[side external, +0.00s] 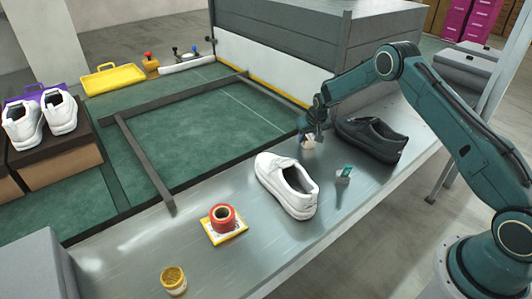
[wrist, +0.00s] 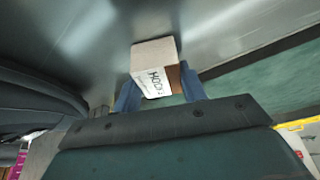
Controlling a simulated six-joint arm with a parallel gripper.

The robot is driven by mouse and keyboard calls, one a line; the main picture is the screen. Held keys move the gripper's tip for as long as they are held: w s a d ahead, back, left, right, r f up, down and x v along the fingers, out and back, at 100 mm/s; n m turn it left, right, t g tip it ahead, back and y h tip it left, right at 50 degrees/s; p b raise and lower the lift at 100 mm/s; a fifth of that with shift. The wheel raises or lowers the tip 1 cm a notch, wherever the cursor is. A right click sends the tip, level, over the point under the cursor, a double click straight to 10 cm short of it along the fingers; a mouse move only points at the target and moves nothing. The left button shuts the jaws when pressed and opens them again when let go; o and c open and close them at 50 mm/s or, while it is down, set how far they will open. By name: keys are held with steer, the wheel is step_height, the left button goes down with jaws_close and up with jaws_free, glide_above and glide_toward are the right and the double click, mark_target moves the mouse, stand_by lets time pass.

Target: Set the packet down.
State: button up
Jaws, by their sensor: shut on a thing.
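A small white packet (side external: 308,142) with dark lettering is between the jaws of my gripper (side external: 311,132). In the wrist view the packet (wrist: 155,70) shows boxy, with a brown side, and the blue fingers of my gripper (wrist: 160,92) press it from both sides. It is over the metal bench (side external: 240,262), close to the green mat's edge. I cannot tell whether its underside touches the bench. A black shoe (side external: 372,138) stands just right of my gripper, and a white shoe (side external: 286,183) stands nearer the camera, to the left.
A dark frame bar (side external: 145,160) lies on the green mat (side external: 205,140). Bare metal lies around the white shoe.

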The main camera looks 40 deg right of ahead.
steer(key=o, duration=1)
steer(key=shift+r, duration=0.1)
steer(key=v, duration=1.2)
steer(key=shift+s+a, duration=0.1)
